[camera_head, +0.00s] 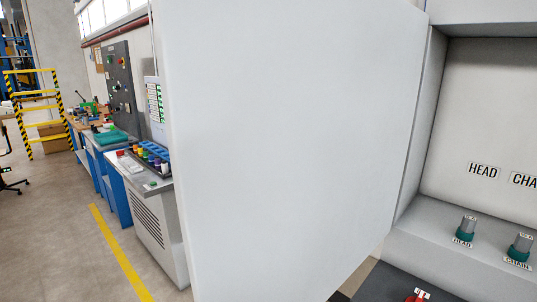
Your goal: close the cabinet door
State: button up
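The cabinet door (290,140) is a large plain light-grey panel. It fills the middle of the head view, very close to me, and stands swung open. Its right edge meets or passes in front of the light-grey cabinet (433,120) at the right; I cannot tell exactly where the hinge is. No handle shows on the visible face. The cabinet has a recessed panel with labels "HEAD" and "CHA…" and two green-collared knobs (465,229) on a sloped ledge. My gripper is not in view.
At the left are a grey bench unit (150,215) with coloured bottles, blue workbenches, a dark control panel (120,80) and yellow-black steps (38,105). A yellow line (118,252) crosses the open floor. A red switch (418,296) shows at the bottom right.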

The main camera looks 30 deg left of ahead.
aim_at(289, 123)
jog(key=j, duration=0.55)
jog(key=i+j, duration=0.15)
jog(key=j, duration=0.9)
jog(key=j+z, duration=0.5)
jog(key=j, duration=0.55)
